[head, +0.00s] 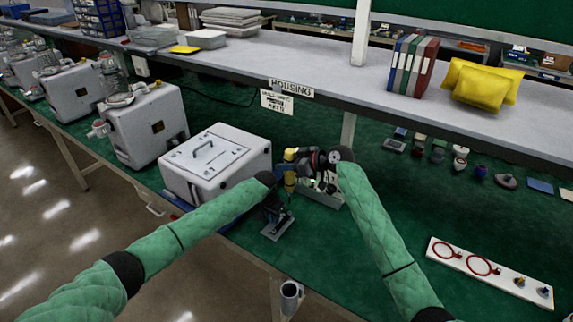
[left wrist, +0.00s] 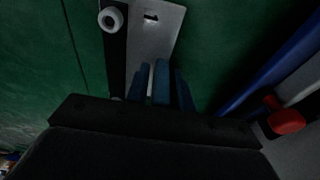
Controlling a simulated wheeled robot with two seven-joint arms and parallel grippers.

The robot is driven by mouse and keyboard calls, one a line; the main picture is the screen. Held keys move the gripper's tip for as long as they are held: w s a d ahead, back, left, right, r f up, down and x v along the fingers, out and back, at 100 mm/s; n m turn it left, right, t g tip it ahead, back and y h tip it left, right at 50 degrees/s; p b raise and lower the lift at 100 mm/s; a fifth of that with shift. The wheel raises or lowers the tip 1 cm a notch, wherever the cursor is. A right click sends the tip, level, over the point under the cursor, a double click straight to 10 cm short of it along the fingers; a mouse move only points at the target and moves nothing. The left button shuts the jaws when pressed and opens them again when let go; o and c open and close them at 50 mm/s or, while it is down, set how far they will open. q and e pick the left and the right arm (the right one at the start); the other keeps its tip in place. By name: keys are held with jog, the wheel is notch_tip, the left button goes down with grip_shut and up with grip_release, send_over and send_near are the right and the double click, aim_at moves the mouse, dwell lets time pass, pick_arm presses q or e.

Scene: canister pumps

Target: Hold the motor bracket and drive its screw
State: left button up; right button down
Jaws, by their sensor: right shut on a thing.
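The motor bracket (head: 278,228) is a small grey metal plate with a dark upright part on the green bench. My left gripper (head: 272,208) reaches down at it from above; its jaw gap is unclear. In the left wrist view its blue fingers (left wrist: 161,86) reach the near end of a pale plate with a slot (left wrist: 152,22), with a thin light strip between fingers. My right gripper (head: 312,158) is shut on a yellow and black power driver (head: 290,175), which hangs upright beside the bracket, near my left gripper. The driver's tip and the screw cannot be made out.
A white housing box (head: 215,165) with a handle stands left of my left gripper. A white board (head: 490,272) with red rings lies at right. A metal cup (head: 290,295) hangs at the bench's front edge. A shelf (head: 330,85) runs behind.

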pick_arm(q)
jog(key=shift+o, duration=1.3)
jog(key=shift+r, duration=0.15)
